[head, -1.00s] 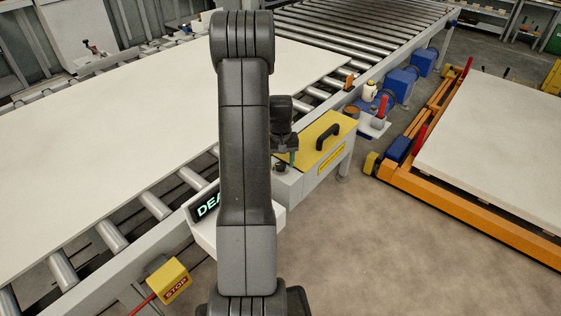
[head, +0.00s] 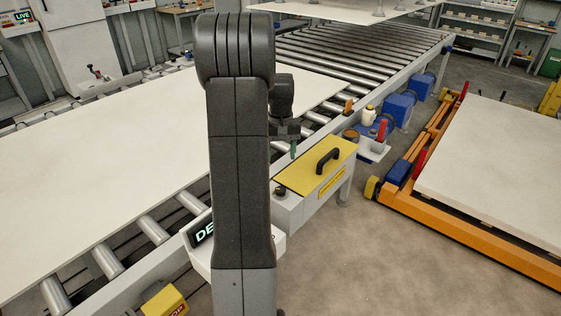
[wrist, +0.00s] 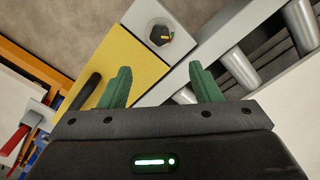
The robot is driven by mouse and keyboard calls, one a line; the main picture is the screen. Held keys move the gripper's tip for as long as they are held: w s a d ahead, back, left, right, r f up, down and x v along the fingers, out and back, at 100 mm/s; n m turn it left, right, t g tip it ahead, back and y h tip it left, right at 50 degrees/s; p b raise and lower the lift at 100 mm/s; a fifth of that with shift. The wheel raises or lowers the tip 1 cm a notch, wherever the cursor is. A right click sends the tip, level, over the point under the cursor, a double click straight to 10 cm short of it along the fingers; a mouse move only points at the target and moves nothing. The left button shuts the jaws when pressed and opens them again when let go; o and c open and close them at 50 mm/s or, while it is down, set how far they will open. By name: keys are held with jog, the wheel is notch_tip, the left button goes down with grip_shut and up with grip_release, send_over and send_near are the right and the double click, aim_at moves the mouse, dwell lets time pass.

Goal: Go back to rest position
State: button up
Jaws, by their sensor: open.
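My gripper (head: 293,150) is partly hidden behind my upright arm in the head view, with a green finger showing above the grey box with the yellow lid (head: 318,166). In the wrist view my gripper (wrist: 160,82) has its two green fingers wide apart with nothing between them. Below them the wrist view shows the yellow lid (wrist: 122,62), its black handle (wrist: 87,91) and a dark round knob (wrist: 160,36) on the grey end of the box. The gripper appears clear of the box.
A large pale board (head: 110,170) lies on the roller conveyor (head: 340,50). Another pale board (head: 345,10) hangs above its far end. An orange cart (head: 460,222) with a pale slab stands right. A red-handled item (head: 380,135) is beside the box. Floor in front is open.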

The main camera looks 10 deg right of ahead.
aim_at(281, 188)
dwell(0.3)
notch_tip(281, 188, down, 14)
jog(key=shift+r+p, duration=0.25)
jog(key=shift+p, duration=0.25)
jog(key=shift+n+p, duration=0.45)
jog(key=shift+n, duration=0.05)
jog(key=shift+f, duration=0.15)
jog(key=shift+b, duration=0.3)
